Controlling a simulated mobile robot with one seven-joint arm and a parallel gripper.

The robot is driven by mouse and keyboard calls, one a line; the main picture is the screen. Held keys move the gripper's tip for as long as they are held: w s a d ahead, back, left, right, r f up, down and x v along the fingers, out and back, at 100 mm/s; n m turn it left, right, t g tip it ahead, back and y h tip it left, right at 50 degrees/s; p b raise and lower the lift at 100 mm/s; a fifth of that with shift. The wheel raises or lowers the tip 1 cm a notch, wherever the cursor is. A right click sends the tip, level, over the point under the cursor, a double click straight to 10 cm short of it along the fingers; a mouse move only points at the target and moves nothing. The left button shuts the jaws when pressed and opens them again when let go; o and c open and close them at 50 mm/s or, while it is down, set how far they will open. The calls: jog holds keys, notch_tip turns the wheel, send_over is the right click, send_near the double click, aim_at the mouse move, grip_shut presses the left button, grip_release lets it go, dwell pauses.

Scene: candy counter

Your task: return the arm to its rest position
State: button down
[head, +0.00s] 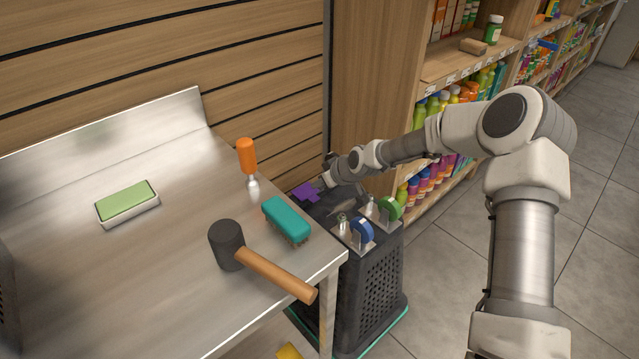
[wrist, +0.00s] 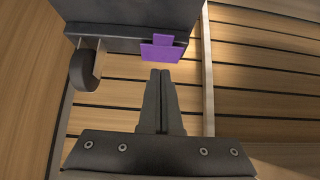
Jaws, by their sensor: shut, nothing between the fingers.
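My arm reaches from the right across the floor side of the counter in the head view. My gripper (head: 326,181) is beyond the end of the steel counter, above the far end of a dark crate (head: 378,285). In the wrist view my gripper (wrist: 161,76) has its two fingers together with nothing between them. A purple piece (head: 304,192) lies near the gripper at the crate's top; it also shows in the wrist view (wrist: 160,49) just beyond the fingertips. I cannot tell whether the fingers touch it.
The counter (head: 120,275) holds a green-topped block (head: 127,201), an orange-handled tool (head: 247,157), a teal brush (head: 286,217) and a mallet (head: 268,270). Stocked shelves (head: 468,65) stand behind the arm.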

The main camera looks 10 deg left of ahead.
jog(key=s+d+f, duration=0.1)
jog(key=d, duration=0.1)
jog(key=s+d+f+p, duration=0.1)
jog(key=s+d, duration=0.1)
jog(key=s+d+f, duration=0.1)
jog(key=s+d, duration=0.1)
jog(key=shift+s+f+p, duration=0.1)
jog(key=shift+s+p, duration=0.15)
jog(key=shift+p, duration=0.15)
jog(key=s+d+r+m+h, duration=0.15)
jog(key=s+d+r, duration=0.25)
jog(key=r, duration=0.4)
jog(key=s+d+r+m+h, duration=0.1)
jog(key=s+d+r+h, duration=0.2)
jog(key=s+d+r, duration=0.3)
jog(key=s+d+r+m+h, duration=0.1)
jog(key=s+d+r+h, duration=0.15)
jog(key=r, duration=0.65)
jog(key=s+d+r+m, duration=0.25)
jog(key=s+r, duration=0.25)
jog(key=s, duration=0.5)
jog(key=s+d+r+m, duration=0.2)
jog(key=s+r+m, duration=0.25)
jog(key=s, duration=0.65)
notch_tip(320, 180, up, 23)
jog(key=p, duration=2.3)
jog(key=shift+w+a+n+y+p, duration=0.2)
jog(key=shift+n+y+p, duration=0.1)
jog(key=shift+n+y, duration=0.15)
jog(key=shift+r, duration=0.1)
